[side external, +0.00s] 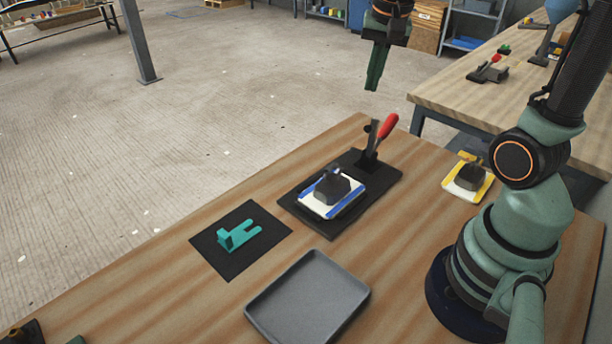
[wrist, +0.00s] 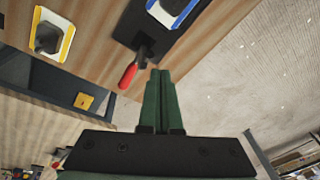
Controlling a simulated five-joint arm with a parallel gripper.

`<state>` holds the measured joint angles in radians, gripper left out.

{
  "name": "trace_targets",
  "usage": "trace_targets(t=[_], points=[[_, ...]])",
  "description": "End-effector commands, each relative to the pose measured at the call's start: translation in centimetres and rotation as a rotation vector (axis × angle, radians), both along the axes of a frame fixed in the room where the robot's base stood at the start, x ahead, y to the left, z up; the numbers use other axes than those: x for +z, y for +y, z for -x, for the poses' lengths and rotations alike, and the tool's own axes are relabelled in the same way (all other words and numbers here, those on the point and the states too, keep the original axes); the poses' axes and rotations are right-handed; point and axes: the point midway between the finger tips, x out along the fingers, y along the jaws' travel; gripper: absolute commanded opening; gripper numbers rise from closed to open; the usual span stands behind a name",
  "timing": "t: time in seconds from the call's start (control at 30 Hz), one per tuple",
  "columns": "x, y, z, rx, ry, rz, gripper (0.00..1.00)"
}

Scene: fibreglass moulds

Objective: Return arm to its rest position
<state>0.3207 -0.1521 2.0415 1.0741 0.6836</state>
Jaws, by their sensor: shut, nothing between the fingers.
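My gripper (side external: 373,70) is raised high above the far edge of the table in the side external view. Its green fingers are shut against each other with nothing between them; they also show in the wrist view (wrist: 160,95). My arm rises from its dark base at the right of the wooden table (side external: 130,285). The gripper is well apart from everything on the table.
A black plate (side external: 298,212) holds a blue-edged mould (side external: 318,206) and a red-handled clamp (side external: 388,126). A yellow-edged mould (side external: 483,187) lies near my base. A teal bracket (side external: 238,234) lies on a black mat (side external: 208,246). A grey tray (side external: 306,300) is in front.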

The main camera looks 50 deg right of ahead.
Motion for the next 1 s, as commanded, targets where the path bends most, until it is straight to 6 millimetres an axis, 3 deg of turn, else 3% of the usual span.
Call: trace_targets(t=[0.03,0.2,0.4,0.6,1.0], points=[[0.6,1.7,0.5,0.112,-0.036,0.026,0.0],[1.4,6.2,2.5,0.476,-0.132,0.117,0.0],[1.3,9.9,4.5,0.811,-0.226,0.221,0.0],[1.1,11.2,5.3,0.956,-0.266,0.274,0.0],[1.0,11.3,5.4,0.967,-0.267,0.277,0.0]])
